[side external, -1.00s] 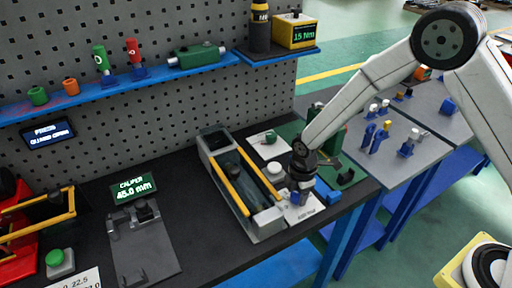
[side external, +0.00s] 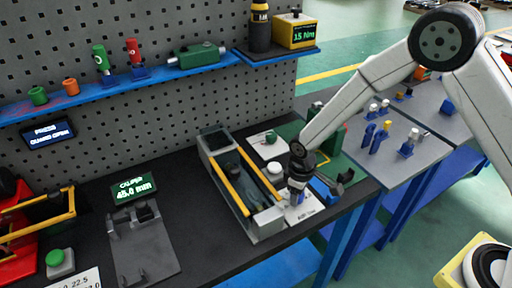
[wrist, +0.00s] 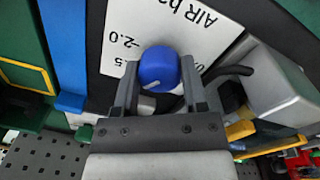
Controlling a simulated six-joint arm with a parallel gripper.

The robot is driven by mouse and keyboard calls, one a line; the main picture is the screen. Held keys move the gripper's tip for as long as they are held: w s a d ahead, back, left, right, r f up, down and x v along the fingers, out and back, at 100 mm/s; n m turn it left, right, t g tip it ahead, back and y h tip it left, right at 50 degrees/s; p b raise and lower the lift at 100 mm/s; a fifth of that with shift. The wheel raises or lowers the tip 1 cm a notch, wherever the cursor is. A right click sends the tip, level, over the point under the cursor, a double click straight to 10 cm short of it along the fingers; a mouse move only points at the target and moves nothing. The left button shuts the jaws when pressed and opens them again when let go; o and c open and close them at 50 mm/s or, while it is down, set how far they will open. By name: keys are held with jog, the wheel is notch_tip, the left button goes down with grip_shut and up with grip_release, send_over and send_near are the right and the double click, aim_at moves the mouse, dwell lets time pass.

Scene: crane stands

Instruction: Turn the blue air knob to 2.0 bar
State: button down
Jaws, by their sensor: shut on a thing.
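The blue air knob (wrist: 158,67) shows in the wrist view, round, with a short white pointer line on its near side. My gripper (wrist: 159,76) has one finger on each side of it and is shut on it. A white scale card (wrist: 125,38) lies around the knob, printed "AIR b", "2.0" and a partly cut-off number ending in 5. The pointer line sits on the side away from the 2.0 mark. In the side view my gripper (side external: 294,197) is down at the bench's front edge, by the white card (side external: 305,209); the knob cannot be made out there.
A grey tray-like fixture with yellow rails (side external: 232,180) stands just left of my gripper. A white round button (side external: 274,172) and a green panel (side external: 335,165) are close behind it. A caliper stand (side external: 143,245) is further left. The black bench between is clear.

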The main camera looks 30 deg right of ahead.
jog(key=m, duration=0.5)
jog(key=shift+m, duration=0.3)
jog(key=m, duration=0.5)
jog(key=shift+m, duration=0.4)
jog(key=shift+c, duration=0.7)
grip_release()
jog(key=shift+w, duration=0.1)
jog(key=shift+a+r, duration=0.15)
jog(key=shift+r, duration=3.75)
